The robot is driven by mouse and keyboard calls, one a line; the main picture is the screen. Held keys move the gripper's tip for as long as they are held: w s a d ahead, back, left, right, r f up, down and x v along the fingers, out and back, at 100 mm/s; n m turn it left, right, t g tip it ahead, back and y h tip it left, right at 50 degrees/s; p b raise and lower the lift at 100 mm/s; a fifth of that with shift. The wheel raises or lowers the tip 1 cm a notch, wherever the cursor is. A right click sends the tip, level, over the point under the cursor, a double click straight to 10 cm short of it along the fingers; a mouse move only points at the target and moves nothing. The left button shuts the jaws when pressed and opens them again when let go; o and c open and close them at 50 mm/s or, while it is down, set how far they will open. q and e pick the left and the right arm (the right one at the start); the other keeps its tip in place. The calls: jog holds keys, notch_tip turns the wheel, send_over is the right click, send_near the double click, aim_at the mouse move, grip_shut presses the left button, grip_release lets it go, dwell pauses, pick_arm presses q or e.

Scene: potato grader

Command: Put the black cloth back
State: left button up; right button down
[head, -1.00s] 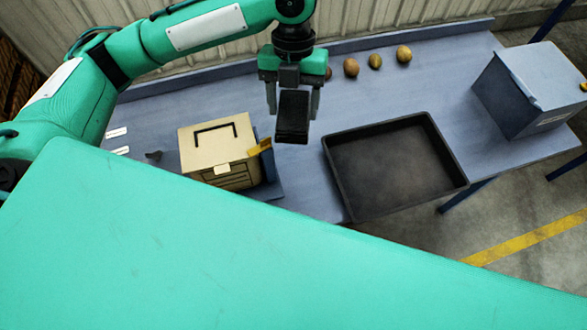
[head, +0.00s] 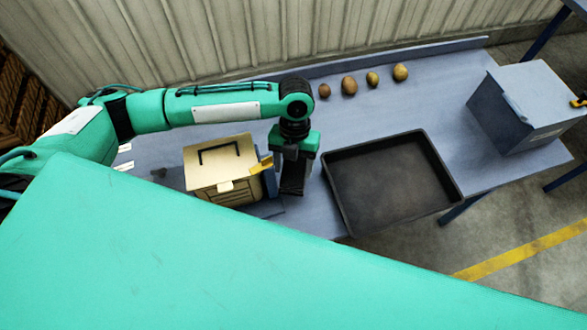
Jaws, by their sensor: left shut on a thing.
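My left gripper (head: 293,158) points down over the blue-grey bench, between the beige box and the black tray. It is shut on the black cloth (head: 292,180), a dark folded block hanging below the fingers. The cloth's lower end is low, close to the bench top; I cannot tell whether it touches. My wrist and fingers hide its upper part. My right gripper is not in view.
A beige lidded box (head: 222,170) with a dark handle stands just left of the cloth. An empty black tray (head: 440,165) lies to the right. Several potatoes (head: 349,85) line the back of the bench (head: 440,75). A blue-grey bin (head: 522,105) stands at the right end.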

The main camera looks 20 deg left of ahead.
aim_at(294, 165)
pick_arm(q)
notch_tip(294, 165, down, 3)
jog(key=shift+f+p, duration=0.2)
jog(key=shift+p, duration=0.1)
jog(key=shift+f+b, duration=0.3)
jog(key=shift+f, duration=0.3)
jog(key=o, duration=1)
jog(key=shift+c, duration=0.2)
